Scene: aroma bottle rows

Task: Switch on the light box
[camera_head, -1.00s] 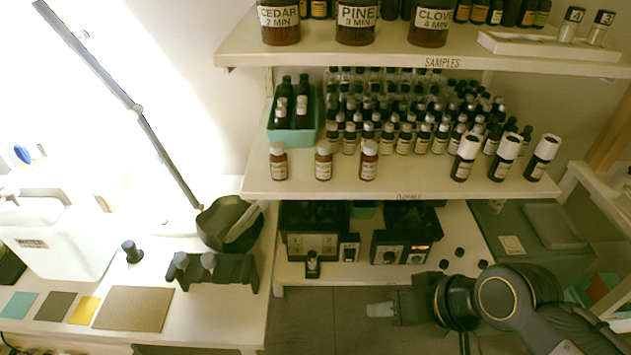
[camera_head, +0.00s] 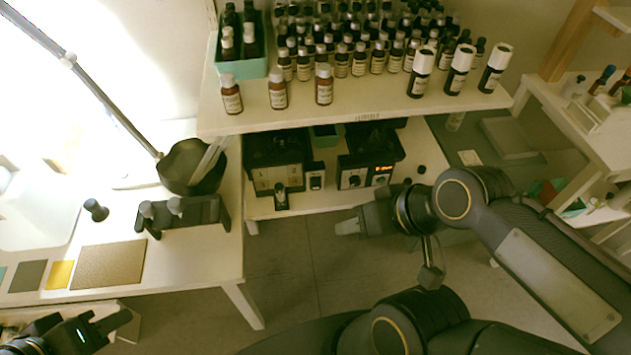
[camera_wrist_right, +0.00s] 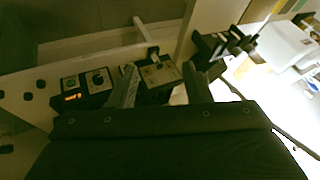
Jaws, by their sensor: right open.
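Two black boxes stand on the lowest shelf. The left box (camera_head: 277,176) has a pale front panel with small controls; the right box (camera_head: 366,176) has a dial and a lit orange display. I cannot tell for sure which is the light box. Both also show in the right wrist view, the display box (camera_wrist_right: 85,92) left of the pale-panel box (camera_wrist_right: 158,75). My right gripper (camera_head: 350,227) is open and empty, in front of and below the shelf; its fingers (camera_wrist_right: 163,88) frame the pale-panel box. My left gripper (camera_head: 118,322) is low at the left, its jaws unclear.
A small dark bottle-like item (camera_head: 281,197) and a small black block (camera_head: 316,177) stand by the boxes. Rows of bottles fill the shelf (camera_head: 350,116) above. A black holder (camera_head: 205,213) and lamp arm (camera_head: 95,85) are on the left table. Floor in front is clear.

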